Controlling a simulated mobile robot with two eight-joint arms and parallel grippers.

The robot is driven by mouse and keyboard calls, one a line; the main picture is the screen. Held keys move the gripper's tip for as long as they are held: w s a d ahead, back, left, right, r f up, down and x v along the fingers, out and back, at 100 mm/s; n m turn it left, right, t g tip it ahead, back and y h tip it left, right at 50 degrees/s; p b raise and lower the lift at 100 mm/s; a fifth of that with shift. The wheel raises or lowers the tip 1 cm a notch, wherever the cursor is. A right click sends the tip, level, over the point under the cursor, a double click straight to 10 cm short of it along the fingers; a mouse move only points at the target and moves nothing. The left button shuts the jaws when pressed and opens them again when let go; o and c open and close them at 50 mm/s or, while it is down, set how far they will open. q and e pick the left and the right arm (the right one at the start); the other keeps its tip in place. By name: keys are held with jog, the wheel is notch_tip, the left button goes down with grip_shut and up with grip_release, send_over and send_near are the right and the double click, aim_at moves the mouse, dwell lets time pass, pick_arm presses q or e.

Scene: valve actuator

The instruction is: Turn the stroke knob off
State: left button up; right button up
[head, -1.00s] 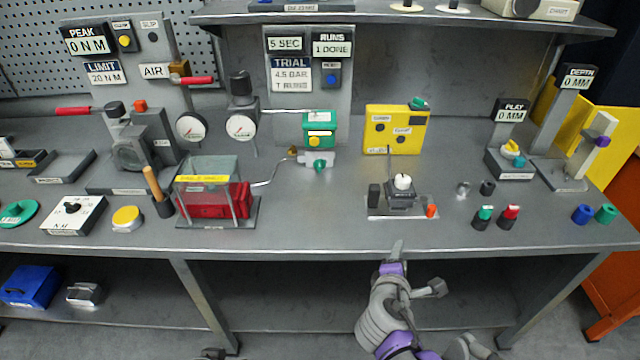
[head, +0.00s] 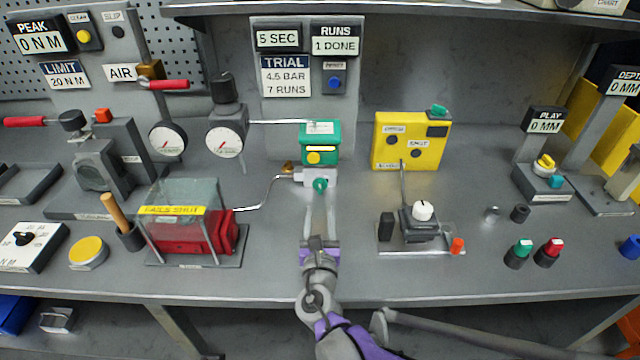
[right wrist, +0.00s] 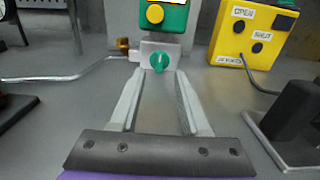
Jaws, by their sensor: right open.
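A small green knob (head: 320,184) sits on the front of a pale valve block (head: 318,174) below a green box with a yellow button (head: 319,157). The knob also shows in the right wrist view (right wrist: 159,62), with a light mark on its face. I cannot read a stroke label on it. My right gripper (head: 319,198) is open and empty, its two fingers pointing at the knob from the front. In the right wrist view the fingertips (right wrist: 161,84) lie either side of the knob's line, seemingly just short of it. My left gripper is not in view.
A bent metal pipe (head: 262,195) runs left from the valve block to a red actuator (head: 190,235) under a clear cover. A yellow box (head: 410,142) and a small black device with a white knob (head: 422,210) stand to the right. The bench around my fingers is clear.

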aim_at(320, 184)
jog(key=w, duration=0.9)
jog(key=shift+w, duration=0.2)
grip_shut()
